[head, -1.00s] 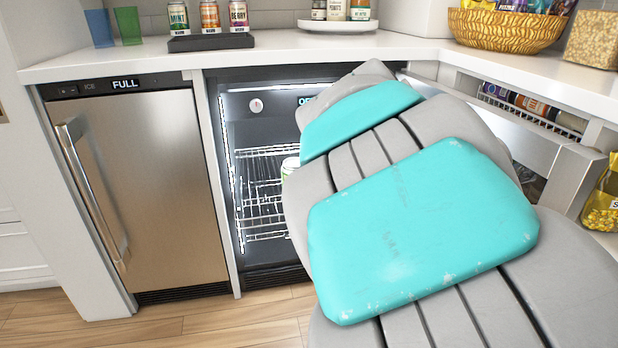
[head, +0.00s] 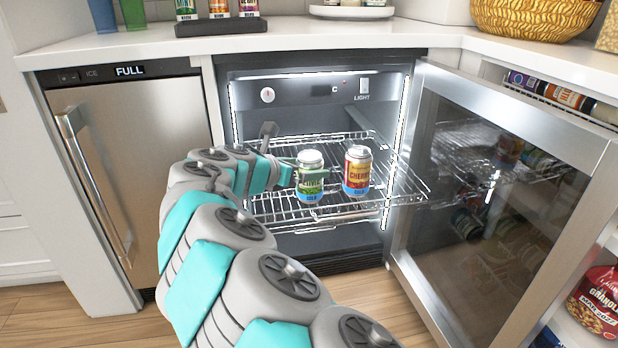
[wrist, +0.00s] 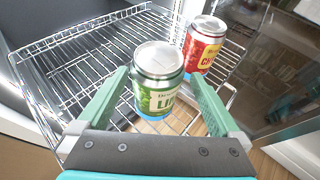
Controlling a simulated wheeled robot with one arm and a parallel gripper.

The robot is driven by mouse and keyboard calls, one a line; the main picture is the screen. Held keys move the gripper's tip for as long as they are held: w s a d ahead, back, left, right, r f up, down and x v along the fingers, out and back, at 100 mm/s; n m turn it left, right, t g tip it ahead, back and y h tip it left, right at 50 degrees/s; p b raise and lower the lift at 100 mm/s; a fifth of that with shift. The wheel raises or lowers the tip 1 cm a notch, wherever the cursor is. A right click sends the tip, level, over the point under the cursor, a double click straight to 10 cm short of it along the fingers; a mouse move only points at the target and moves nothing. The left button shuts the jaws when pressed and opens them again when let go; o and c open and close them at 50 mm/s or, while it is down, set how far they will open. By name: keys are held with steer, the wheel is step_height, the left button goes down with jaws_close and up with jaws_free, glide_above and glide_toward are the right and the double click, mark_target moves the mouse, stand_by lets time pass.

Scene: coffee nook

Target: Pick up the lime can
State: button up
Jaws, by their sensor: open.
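The lime can (head: 310,178), green and white with a silver top, stands upright on the pulled-out wire rack (head: 270,207) of the open fridge. In the wrist view the lime can (wrist: 158,80) sits between the two green fingers of my gripper (wrist: 166,98). The fingers are open, with a gap between the can and at least the right finger. In the head view my gripper (head: 300,176) reaches in from the left at the can; part of the can is behind a finger.
A red and yellow cherry can (head: 357,171) stands on the rack just right of the lime can, and also shows in the wrist view (wrist: 204,45). The glass fridge door (head: 490,200) is swung open to the right. A closed ice machine (head: 150,180) stands left.

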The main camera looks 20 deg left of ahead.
steer(key=x, duration=0.5)
steer(key=shift+w+f+b, duration=0.15)
steer(key=shift+w+b, duration=0.2)
steer(key=shift+w, duration=0.05)
steer(key=shift+c, duration=0.2)
jaws_close()
